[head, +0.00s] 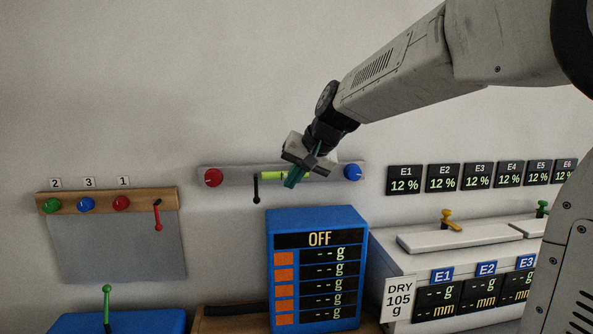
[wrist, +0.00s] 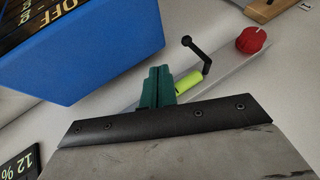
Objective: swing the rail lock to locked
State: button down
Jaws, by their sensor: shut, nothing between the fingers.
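A grey rail (head: 226,174) on the wall carries a red knob (head: 213,178) at its left end and a blue knob (head: 352,172) at its right end. A black lever (head: 256,190) hangs down from it, beside a yellow-green cylinder (head: 272,175). My gripper (head: 294,178) is shut and empty, in front of the rail just right of the cylinder. In the wrist view, its green fingers (wrist: 157,88) are together beside the cylinder (wrist: 188,81); contact cannot be told. The black lever (wrist: 196,53) is beyond it, apart from the fingers.
A blue box (head: 318,222) reading OFF stands just below my gripper. A wooden rail (head: 143,201) at left holds coloured knobs and a red lever (head: 157,214) hanging down. A white cabinet (head: 389,261) and 12 % displays (head: 405,180) are at right. Wall above the rail is clear.

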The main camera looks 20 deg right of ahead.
aim_at(256, 190)
jog(key=x, duration=0.4)
jog(key=a, duration=0.1)
jog(key=w+a, duration=0.1)
jog(key=a, duration=0.1)
jog(key=shift+w+f, duration=0.3)
jog(key=shift+w, duration=0.05)
jog(key=shift+w+a, duration=0.25)
jog(key=shift+a, duration=0.1)
jog(key=shift+a, duration=0.15)
